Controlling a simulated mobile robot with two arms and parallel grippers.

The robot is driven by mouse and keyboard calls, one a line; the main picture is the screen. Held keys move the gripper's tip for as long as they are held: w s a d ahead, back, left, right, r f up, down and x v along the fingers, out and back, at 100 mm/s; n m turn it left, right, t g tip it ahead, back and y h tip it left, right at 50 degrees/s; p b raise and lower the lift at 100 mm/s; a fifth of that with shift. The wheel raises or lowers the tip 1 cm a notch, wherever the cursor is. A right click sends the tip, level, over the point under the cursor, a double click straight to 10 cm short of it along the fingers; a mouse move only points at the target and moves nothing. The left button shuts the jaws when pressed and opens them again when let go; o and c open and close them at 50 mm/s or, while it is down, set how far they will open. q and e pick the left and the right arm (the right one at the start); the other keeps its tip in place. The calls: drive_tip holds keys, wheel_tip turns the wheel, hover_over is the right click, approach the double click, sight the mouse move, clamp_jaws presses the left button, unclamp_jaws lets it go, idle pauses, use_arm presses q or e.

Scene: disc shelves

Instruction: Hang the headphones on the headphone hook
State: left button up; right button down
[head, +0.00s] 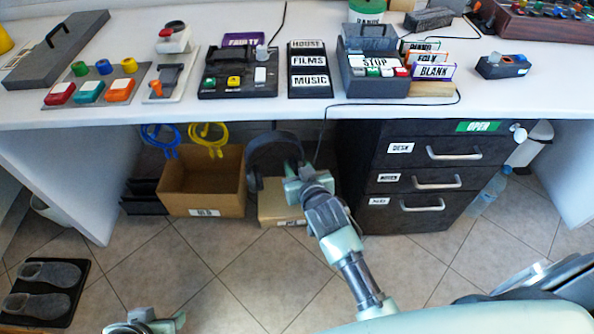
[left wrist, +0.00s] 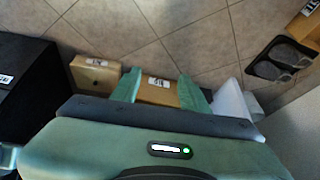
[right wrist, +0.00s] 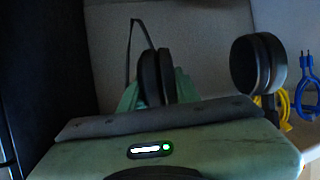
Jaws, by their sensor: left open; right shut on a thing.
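The black headphones (head: 272,150) are under the desk's front edge, in front of the panel beneath it. My right gripper (head: 300,178) is shut on one ear cup, which also shows between its fingers in the right wrist view (right wrist: 156,76). The other ear cup (right wrist: 258,64) hangs free to the right there. I cannot make out the headphone hook, nor whether the headband touches anything. My left gripper (head: 145,323) is low at the bottom left, and in the left wrist view (left wrist: 160,90) its fingers are apart and empty.
A blue cable (head: 160,135) and a yellow cable (head: 208,138) hang under the desk, left of the headphones. An open cardboard box (head: 205,200) stands below them, with a smaller box (head: 280,212) beside it. A dark drawer cabinet (head: 420,175) is close on the right.

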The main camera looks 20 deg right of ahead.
drive_tip(key=shift+w+d+b, duration=0.25)
drive_tip(key=shift+w+b, duration=0.25)
drive_tip(key=shift+w, duration=0.3)
drive_tip(key=shift+w+d+b, duration=0.15)
drive_tip(key=shift+w+b, duration=0.25)
drive_tip(key=shift+w, duration=0.2)
drive_tip(key=shift+w+d+b, duration=0.15)
drive_tip(key=shift+w+b, duration=0.2)
drive_tip(key=shift+w, duration=0.1)
use_arm(q)
drive_tip(key=w+d+r+t+h, duration=0.2)
drive_tip(key=w+d+r+t, duration=0.3)
drive_tip(key=w+r+t, duration=0.3)
drive_tip(key=shift+w+r+m+t+b, duration=0.35)
drive_tip(key=shift+w+r, duration=0.7)
drive_tip(key=shift+w, duration=1.35)
use_arm(e)
drive_tip(key=shift+w+d+f, duration=0.2)
drive_tip(key=shift+w+f, duration=0.05)
drive_tip(key=shift+w, duration=0.5)
drive_tip(key=shift+w+d+f, duration=0.2)
drive_tip(key=shift+w, duration=0.5)
drive_tip(key=c, duration=0.9)
unclamp_jaws()
drive_tip(key=shift+c, duration=0.2)
